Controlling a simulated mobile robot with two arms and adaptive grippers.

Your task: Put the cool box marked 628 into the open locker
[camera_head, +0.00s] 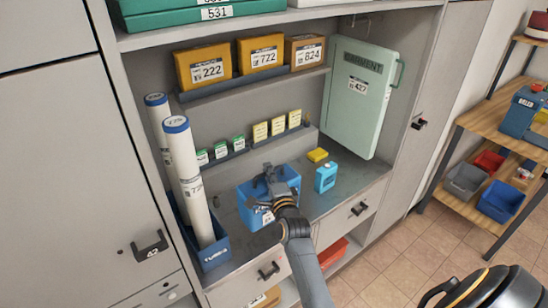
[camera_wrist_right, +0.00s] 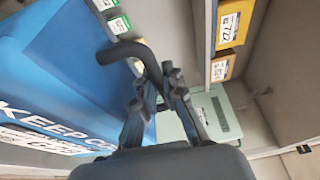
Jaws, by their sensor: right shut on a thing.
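The blue cool box (camera_head: 246,206) stands on the grey counter of the cabinet, left of the counter's middle. A white label shows low on its front, partly covered by my arm, and I cannot read its number. In the right wrist view the box (camera_wrist_right: 70,60) fills the left side, with white "KEEP CO…" lettering. My right gripper (camera_head: 272,178) is over the box's top. In the wrist view its fingers (camera_wrist_right: 160,78) are shut on the box's dark handle (camera_wrist_right: 128,50). My left gripper is not in view. I cannot make out an open locker.
Paper tubes stand in a blue holder (camera_head: 215,252) left of the box. A small blue carton (camera_head: 326,177) and a yellow pack (camera_head: 318,154) lie to its right. A shelf of orange parcels (camera_head: 204,66) is above. A mint garment case (camera_head: 361,97) leans at right. Door 42 (camera_head: 60,180) is closed.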

